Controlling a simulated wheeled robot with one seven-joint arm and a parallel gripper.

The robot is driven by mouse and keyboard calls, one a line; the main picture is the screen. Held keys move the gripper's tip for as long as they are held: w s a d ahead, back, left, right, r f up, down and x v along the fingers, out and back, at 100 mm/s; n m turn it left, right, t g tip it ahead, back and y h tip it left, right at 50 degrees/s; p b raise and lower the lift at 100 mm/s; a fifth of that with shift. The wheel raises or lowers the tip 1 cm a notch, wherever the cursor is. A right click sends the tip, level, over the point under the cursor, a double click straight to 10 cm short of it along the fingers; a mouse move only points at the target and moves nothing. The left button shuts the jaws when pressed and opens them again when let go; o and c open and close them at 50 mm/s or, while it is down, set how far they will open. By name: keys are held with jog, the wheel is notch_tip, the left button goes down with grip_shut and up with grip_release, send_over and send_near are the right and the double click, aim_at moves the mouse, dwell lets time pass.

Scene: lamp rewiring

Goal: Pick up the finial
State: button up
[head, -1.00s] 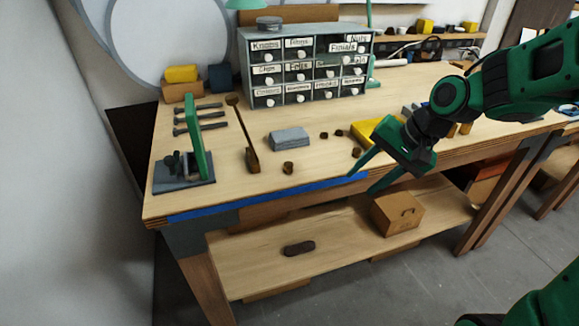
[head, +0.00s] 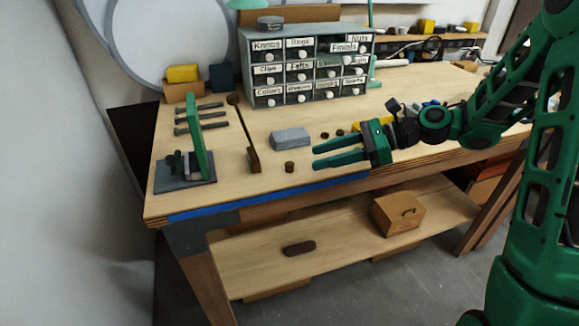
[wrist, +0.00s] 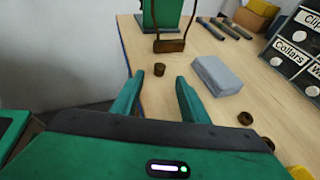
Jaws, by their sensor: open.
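A small brown knurled piece (head: 289,167), which may be the finial, stands on the workbench near its front edge. It also shows in the wrist view (wrist: 159,69), ahead of the fingertips and about centred between them. My gripper (head: 315,156) is open and empty. Its green fingers point left in the head view, to the right of this piece and apart from it. Other small brown pieces (head: 325,134) lie farther back, one partly hidden behind my gripper. The pieces are too small to tell which is the finial.
A grey block (head: 290,139) lies close behind the piece. A labelled drawer cabinet (head: 308,65) is at the back. Blue tape (head: 250,199) runs along the front edge.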

aim_at(298, 170)
jog(key=shift+x, duration=3.6)
grip_shut()
